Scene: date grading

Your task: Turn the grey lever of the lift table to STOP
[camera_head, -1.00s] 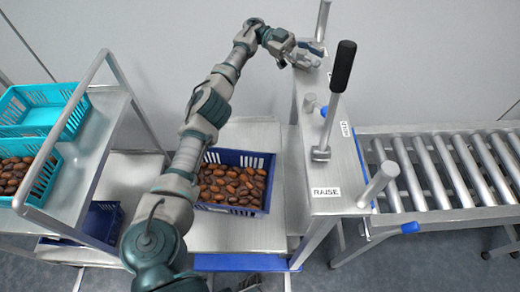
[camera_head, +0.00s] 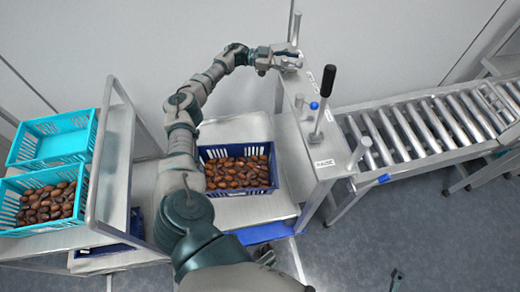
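The lift table's metal control panel (camera_head: 306,135) stands right of the date crate. A lever with a grey shaft and black grip (camera_head: 327,81) stands upright from it, tilted slightly. A RAISE label (camera_head: 324,164) is at the panel's near end. Another label (camera_head: 312,78) lies farther back, too small to read. My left gripper (camera_head: 292,57) is at the panel's far end, beyond the black-gripped lever and apart from it. Whether its fingers are closed on something there is unclear. A small dark piece at the bottom edge may be my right gripper (camera_head: 397,279); its fingers cannot be made out.
A blue crate of dates (camera_head: 238,188) sits on the lift table (camera_head: 240,211). A roller conveyor (camera_head: 425,125) runs off to the right. A rack (camera_head: 112,165) with turquoise crates (camera_head: 50,160) stands at left. A blue knob (camera_head: 314,105) and metal posts (camera_head: 358,153) stick up from the panel.

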